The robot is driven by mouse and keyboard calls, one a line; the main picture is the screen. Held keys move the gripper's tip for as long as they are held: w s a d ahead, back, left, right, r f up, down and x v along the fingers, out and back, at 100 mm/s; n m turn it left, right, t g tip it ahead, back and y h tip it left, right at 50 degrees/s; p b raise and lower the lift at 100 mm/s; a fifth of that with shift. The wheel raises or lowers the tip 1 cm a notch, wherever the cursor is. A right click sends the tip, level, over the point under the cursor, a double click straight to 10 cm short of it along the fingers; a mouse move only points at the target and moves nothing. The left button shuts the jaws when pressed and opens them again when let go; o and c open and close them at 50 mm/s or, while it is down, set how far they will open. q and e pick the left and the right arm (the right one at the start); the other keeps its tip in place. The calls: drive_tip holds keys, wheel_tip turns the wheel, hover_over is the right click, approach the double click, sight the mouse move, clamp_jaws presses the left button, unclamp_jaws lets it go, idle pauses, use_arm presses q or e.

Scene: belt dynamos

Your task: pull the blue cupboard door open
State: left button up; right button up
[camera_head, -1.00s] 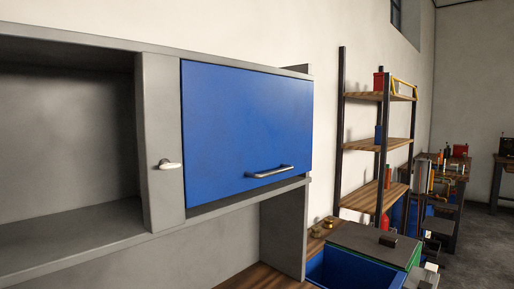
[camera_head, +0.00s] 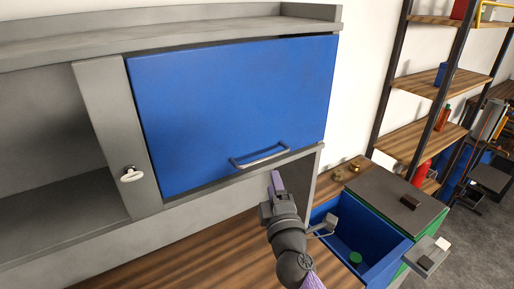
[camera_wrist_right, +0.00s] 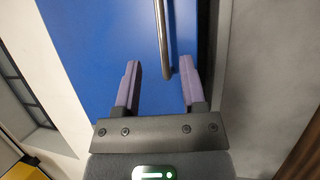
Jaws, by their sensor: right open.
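The blue cupboard door (camera_head: 235,105) fills the right part of the grey wall cupboard and looks shut. Its grey bar handle (camera_head: 260,157) runs along the lower edge. My right gripper (camera_head: 277,181) is just below the handle's right part in the head view, pointing up at the door. In the right wrist view its two purple fingers (camera_wrist_right: 158,82) stand apart and empty. The handle (camera_wrist_right: 162,38) runs down the picture, its end between the fingertips and closer to the right finger. I cannot tell whether they touch. My left gripper is out of view.
The wooden worktop (camera_head: 215,250) lies below the cupboard. A blue open drawer (camera_head: 390,236) juts out at the lower right beside my right arm. A shelf rack (camera_head: 428,85) stands further right. A white knob (camera_head: 131,174) sits on the grey panel left of the door.

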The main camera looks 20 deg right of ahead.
sight(266, 159)
drive_tip(key=x, duration=0.9)
drive_tip(key=shift+a+f, duration=0.1)
clamp_jaws()
idle(1.0)
